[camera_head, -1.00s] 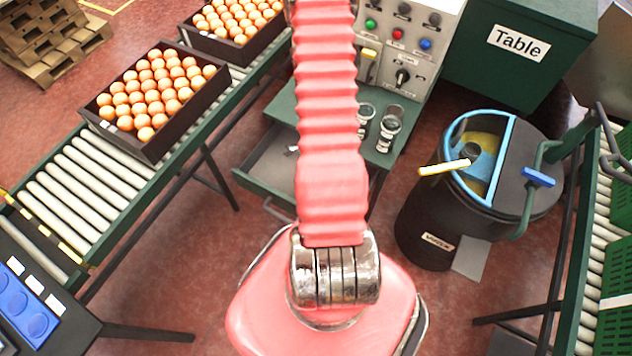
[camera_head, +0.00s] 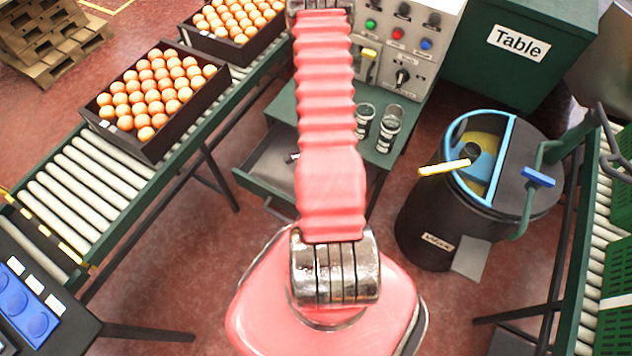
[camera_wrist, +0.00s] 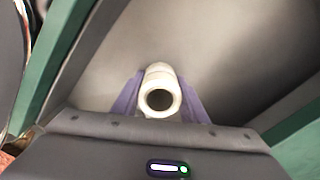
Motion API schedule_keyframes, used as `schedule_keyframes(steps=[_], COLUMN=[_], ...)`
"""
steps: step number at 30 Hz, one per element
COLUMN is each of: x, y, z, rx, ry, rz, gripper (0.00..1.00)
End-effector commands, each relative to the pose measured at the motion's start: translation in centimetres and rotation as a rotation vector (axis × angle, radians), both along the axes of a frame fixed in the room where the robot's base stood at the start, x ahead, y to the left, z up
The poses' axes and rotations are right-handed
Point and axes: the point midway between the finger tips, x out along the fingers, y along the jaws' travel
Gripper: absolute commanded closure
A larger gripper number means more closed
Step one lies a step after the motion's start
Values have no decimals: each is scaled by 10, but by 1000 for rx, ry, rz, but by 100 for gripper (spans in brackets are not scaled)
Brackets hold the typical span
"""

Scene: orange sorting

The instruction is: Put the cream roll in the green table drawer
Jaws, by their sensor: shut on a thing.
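The cream roll (camera_wrist: 160,76) shows in the wrist view, its hollow end towards the camera. My gripper (camera_wrist: 160,94) is shut on it, with a purple finger at each side. The grey inside of the green table drawer (camera_wrist: 240,50) lies beyond and around the roll; I cannot tell whether the roll touches the drawer floor. In the head view the drawer (camera_head: 252,184) is pulled open from the green table (camera_head: 388,158). My pink arm covers its right part and hides the roll; most of my gripper is hidden.
Two glass jars (camera_head: 388,133) stand on the table, right of my arm. A control panel (camera_head: 405,50) stands behind. A black wax drum (camera_head: 430,215) is to the right. A roller conveyor (camera_head: 90,185) with orange crates (camera_head: 150,148) runs along the left.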

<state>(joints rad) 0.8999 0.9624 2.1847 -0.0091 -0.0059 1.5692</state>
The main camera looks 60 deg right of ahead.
Motion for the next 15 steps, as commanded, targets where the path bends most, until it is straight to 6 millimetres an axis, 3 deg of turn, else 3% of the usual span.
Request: schedule_keyframes(steps=[3,4,11,15], x=[0,0,0,0], y=[0,0,0,0], z=[-2,-2,-1,-1], rx=[1,1,0,0], ry=[1,1,0,0], rz=[0,0,0,0], gripper=[86,59,43,42])
